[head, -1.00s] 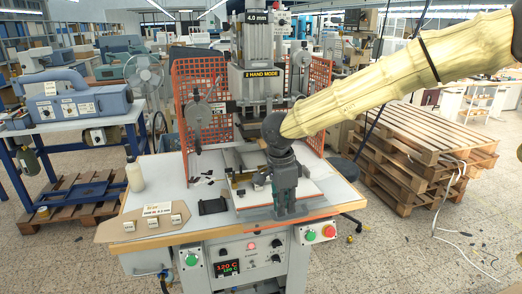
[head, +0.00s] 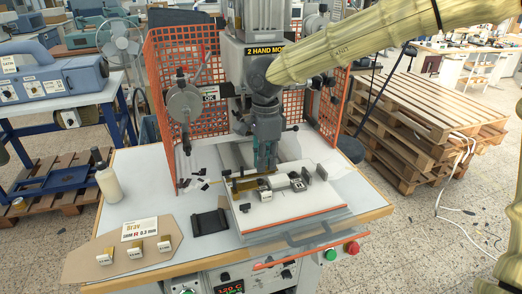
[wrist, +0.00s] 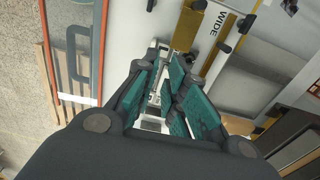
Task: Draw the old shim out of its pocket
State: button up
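My gripper (head: 265,172) points down over the white jig plate (head: 308,200) on the press bench, just behind the small clamp blocks. In the wrist view my gripper (wrist: 164,75) has teal pads with a narrow gap between them, and pale jig parts show through it. A brass-coloured strip (wrist: 187,28) lies beside a bar marked WIDE (wrist: 222,22), beyond the fingertips. I cannot pick out the old shim or its pocket; the fingers cover part of the jig. A card (head: 140,229) reading SHIM R 0.3 mm stands on a tan board.
The tan board (head: 85,257) carries several small labelled blocks. A black tray (head: 210,222) and a white bottle (head: 108,185) stand left of the jig. Orange mesh guards (head: 160,110) flank the press. A handle (head: 310,236) sticks out at the jig's front.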

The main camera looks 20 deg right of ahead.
aim_at(267, 192)
jog(key=f, duration=0.2)
jog(key=f+p, duration=0.1)
jog(key=f, duration=0.4)
jog(key=shift+s+d+f+p, duration=0.1)
jog(key=shift+s+f+p, duration=0.2)
jog(key=shift+s+p, duration=0.1)
jog(key=shift+s+f, duration=0.1)
jog(key=shift+f, duration=0.3)
jog(key=shift+s+f, duration=0.35)
jog(key=shift+s, duration=0.4)
jog(key=shift+w+f, duration=0.45)
jog(key=shift+f, duration=0.15)
jog(key=shift+o, duration=0.3)
jog(key=shift+s+r, duration=0.1)
jog(key=shift+s, duration=0.05)
grip_shut()
jog(key=shift+c, duration=0.3)
grip_release()
jog(key=shift+r, duration=0.1)
